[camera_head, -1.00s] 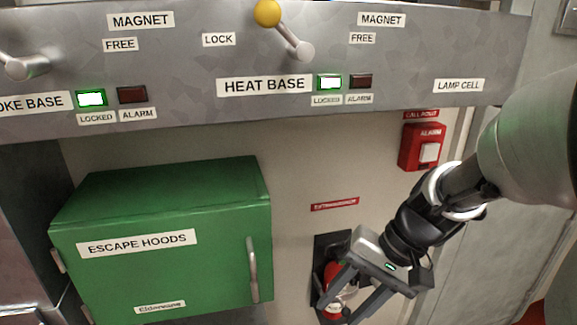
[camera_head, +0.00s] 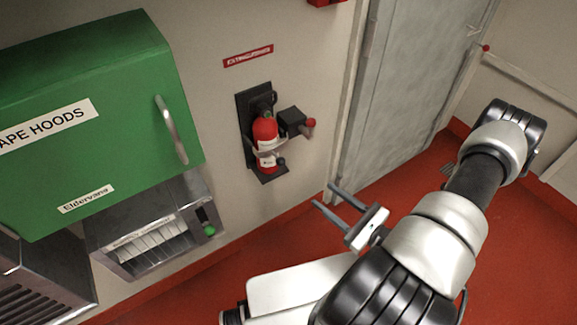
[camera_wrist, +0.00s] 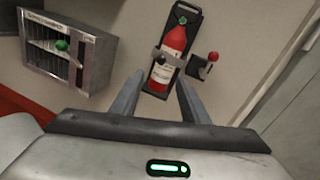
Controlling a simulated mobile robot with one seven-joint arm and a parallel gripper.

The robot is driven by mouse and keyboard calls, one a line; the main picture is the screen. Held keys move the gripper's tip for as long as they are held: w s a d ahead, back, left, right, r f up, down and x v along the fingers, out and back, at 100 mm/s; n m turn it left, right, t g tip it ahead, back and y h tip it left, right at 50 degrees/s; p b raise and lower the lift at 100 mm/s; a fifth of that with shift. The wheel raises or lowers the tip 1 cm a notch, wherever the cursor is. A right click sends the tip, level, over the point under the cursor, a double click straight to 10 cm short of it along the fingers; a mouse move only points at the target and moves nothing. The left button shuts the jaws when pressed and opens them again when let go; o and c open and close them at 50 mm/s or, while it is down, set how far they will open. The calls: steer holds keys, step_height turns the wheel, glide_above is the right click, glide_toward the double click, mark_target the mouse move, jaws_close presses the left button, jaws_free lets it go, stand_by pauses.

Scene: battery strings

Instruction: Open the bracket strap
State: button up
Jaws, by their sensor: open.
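A red fire extinguisher (camera_head: 264,138) stands in a black wall bracket (camera_head: 244,104) under a red extinguisher sign. A grey strap (camera_head: 271,150) runs around its body. A dark block with a red-tipped lever (camera_head: 310,123) sits at the bracket's right side. In the wrist view the extinguisher (camera_wrist: 171,50), strap (camera_wrist: 164,56) and red-tipped lever (camera_wrist: 213,57) show beyond the fingers. My gripper (camera_head: 325,196) is open and empty, below and to the right of the bracket, apart from it. The wrist view shows the same open fingers (camera_wrist: 156,97).
A green escape hoods cabinet (camera_head: 95,110) with a handle hangs to the left. Below it is a metal box with a green knob (camera_head: 209,230). A grey door (camera_head: 410,85) is on the right. The red floor (camera_head: 390,180) beside the wall is clear.

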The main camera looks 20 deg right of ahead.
steer(key=x, duration=1.7)
steer(key=shift+w+f+b, duration=0.2)
steer(key=shift+b, duration=0.15)
steer(key=shift+d, duration=0.1)
jaws_close()
